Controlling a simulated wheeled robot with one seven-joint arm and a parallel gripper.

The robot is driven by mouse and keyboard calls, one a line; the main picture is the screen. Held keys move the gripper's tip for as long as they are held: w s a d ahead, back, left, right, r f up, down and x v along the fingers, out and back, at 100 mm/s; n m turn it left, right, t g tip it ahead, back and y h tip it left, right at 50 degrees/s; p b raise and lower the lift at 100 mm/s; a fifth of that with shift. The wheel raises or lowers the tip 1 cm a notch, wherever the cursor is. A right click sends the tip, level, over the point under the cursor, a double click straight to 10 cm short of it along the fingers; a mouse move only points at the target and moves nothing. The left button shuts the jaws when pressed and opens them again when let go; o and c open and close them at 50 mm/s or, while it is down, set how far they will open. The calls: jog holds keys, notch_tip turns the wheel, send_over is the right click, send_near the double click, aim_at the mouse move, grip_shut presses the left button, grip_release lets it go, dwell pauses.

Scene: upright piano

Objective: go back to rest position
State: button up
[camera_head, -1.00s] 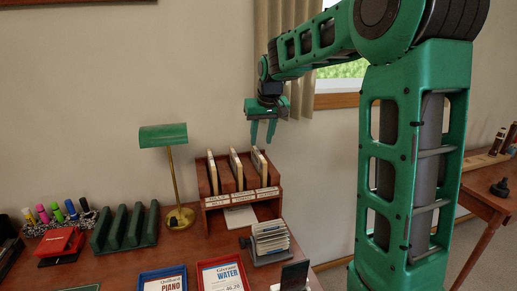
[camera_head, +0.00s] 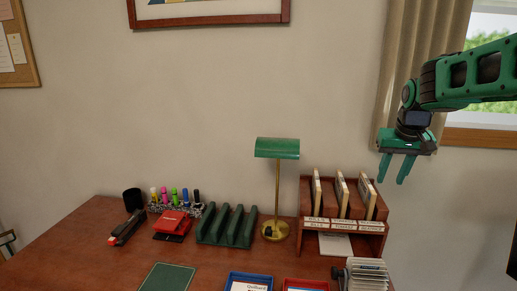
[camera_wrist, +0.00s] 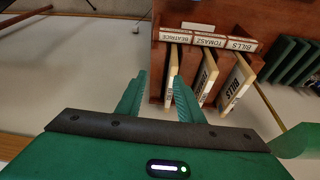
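My gripper (camera_head: 394,168) hangs in the air with its fingers pointing down, above and to the right of the wooden letter sorter (camera_head: 312,205). Its two green fingers are apart with nothing between them. In the wrist view my gripper (camera_wrist: 160,98) is likewise open and empty, with the sorter's labelled slots beyond the fingertips. The sorter holds three upright folders, one of them the right folder (camera_head: 368,198). In the wrist view the labels read Bills, Tomasz and Beatrice.
A green desk lamp (camera_head: 277,149) stands left of the sorter. A green rack (camera_head: 227,226), a red hole punch (camera_head: 173,222), a stapler (camera_head: 126,228) and several markers sit farther left. A card file (camera_head: 366,275) stands in front of the sorter. The curtain (camera_head: 420,60) hangs behind my gripper.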

jog(key=s+f+m+g, duration=0.1)
jog(key=s+f, duration=0.2)
jog(key=s, duration=0.8)
jog(key=s+f+m+g+y, duration=0.1)
jog(key=s+f, duration=0.3)
jog(key=s, duration=0.7)
jog(key=s+f+m+g, duration=0.1)
jog(key=s+f, duration=0.2)
jog(key=s, duration=0.9)
jog(key=shift+a+f+g, duration=0.3)
